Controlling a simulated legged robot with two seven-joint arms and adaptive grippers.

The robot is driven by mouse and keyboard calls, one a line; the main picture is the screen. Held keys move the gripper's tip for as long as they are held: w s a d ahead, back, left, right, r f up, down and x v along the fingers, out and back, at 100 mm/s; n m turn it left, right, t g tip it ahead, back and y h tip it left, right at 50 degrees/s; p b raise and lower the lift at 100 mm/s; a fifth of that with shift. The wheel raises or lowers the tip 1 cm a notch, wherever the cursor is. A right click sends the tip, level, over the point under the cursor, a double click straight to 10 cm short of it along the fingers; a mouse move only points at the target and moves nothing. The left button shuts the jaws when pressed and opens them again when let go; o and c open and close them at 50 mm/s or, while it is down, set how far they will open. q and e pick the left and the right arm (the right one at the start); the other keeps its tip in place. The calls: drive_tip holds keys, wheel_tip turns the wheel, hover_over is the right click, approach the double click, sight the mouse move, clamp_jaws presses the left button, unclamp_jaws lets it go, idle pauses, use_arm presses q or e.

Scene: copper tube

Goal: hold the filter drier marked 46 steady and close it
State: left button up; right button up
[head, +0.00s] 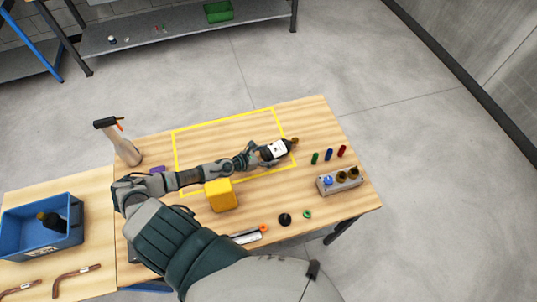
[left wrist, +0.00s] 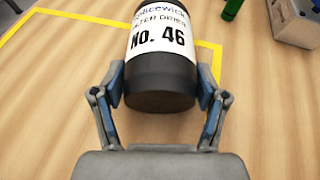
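The filter drier marked 46 (head: 276,150) is a black cylinder with a white label and a copper-coloured end that points to the right. It lies near the right side of the yellow outline on the table. In the left wrist view its label "No. 46" (left wrist: 160,40) and black rear end face me. My left gripper (head: 257,154) reaches it from the left. In the left wrist view its two fingers (left wrist: 160,88) press on either side of the black body, near the rear end. My right gripper is in neither view.
A yellow block (head: 220,195) stands below my left forearm. A black cap (head: 285,219) and green ring (head: 307,214) lie in front. A blue bin (head: 40,228) stands left.

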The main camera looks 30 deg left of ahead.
use_arm(q)
drive_tip(key=shift+o, duration=0.9)
drive_tip(key=shift+r, duration=0.15)
drive_tip(key=shift+s+r, duration=0.1)
drive_tip(key=shift+r, duration=0.1)
drive_tip(key=b+v, duration=0.1)
drive_tip(key=v, duration=0.1)
drive_tip(key=f+b+v, duration=0.1)
drive_tip(key=b+v, duration=0.3)
drive_tip(key=v, duration=0.1)
drive_tip(key=shift+s+a+f, duration=0.15)
drive_tip(key=shift+a, duration=0.2)
drive_tip(key=shift+s+a+r, duration=0.3)
drive_tip(key=shift+s+r, duration=0.05)
drive_tip(key=shift+s, duration=0.2)
drive_tip(key=shift+s+a+r+b, duration=0.2)
drive_tip(key=shift+s+r+b, duration=0.1)
drive_tip(key=shift+s+b, duration=0.2)
drive_tip(key=shift+v, duration=1)
drive_tip(key=shift+r, duration=0.15)
